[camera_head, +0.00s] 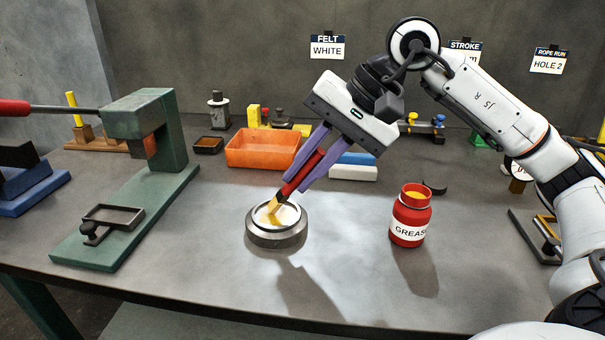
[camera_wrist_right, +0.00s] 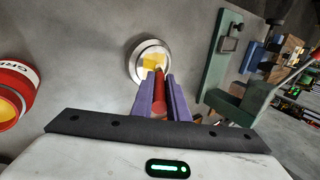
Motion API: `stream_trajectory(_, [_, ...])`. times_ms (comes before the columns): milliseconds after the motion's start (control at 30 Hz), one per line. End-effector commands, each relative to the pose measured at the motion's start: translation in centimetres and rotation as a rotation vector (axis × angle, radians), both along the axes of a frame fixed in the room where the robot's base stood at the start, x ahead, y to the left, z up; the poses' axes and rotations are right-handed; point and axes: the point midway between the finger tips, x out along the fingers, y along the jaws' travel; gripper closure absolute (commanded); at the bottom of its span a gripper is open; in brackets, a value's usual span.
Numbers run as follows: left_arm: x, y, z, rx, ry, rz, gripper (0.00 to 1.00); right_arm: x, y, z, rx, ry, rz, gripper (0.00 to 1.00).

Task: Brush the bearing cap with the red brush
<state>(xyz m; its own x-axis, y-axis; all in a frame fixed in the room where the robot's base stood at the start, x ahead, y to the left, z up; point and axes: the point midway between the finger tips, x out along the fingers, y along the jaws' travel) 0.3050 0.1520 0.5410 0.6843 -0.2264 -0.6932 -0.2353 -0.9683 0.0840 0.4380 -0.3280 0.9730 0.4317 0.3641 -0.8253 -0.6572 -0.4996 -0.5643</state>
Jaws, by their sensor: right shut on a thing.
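The bearing cap (camera_head: 276,236) is a round dark metal ring with a pale centre, flat on the table; it also shows in the right wrist view (camera_wrist_right: 139,74). A yellow patch lies on its pale face. My right gripper (camera_head: 306,161) is shut on the red brush (camera_head: 303,173), its purple fingers on either side of the handle. The brush is tilted, and its tan tip is at the cap's face, seemingly touching it. The red handle also shows in the wrist view (camera_wrist_right: 159,93). My left gripper is not in view.
A red grease jar (camera_head: 409,216), open with yellow inside, stands right of the cap. A green press (camera_head: 152,140) stands left, with a small dark tray (camera_head: 113,216). An orange bin (camera_head: 262,148) and a blue-white block (camera_head: 353,168) are behind. The front table is clear.

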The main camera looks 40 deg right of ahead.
Motion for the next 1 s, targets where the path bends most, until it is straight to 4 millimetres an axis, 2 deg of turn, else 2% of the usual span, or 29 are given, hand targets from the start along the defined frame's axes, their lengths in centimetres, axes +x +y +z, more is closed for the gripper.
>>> stream_trajectory(267, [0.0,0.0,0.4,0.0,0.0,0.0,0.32,1.0,-1.1,-0.1,0.001,0.001,0.001,1.0])
stream_trajectory(767, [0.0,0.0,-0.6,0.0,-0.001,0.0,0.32,-1.3,1.6,-0.2,-0.001,-0.001,0.003,1.0])
stream_trajectory(1000, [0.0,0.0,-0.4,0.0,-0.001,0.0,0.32,-1.1,1.3,-0.1,0.001,0.002,0.0,1.0])
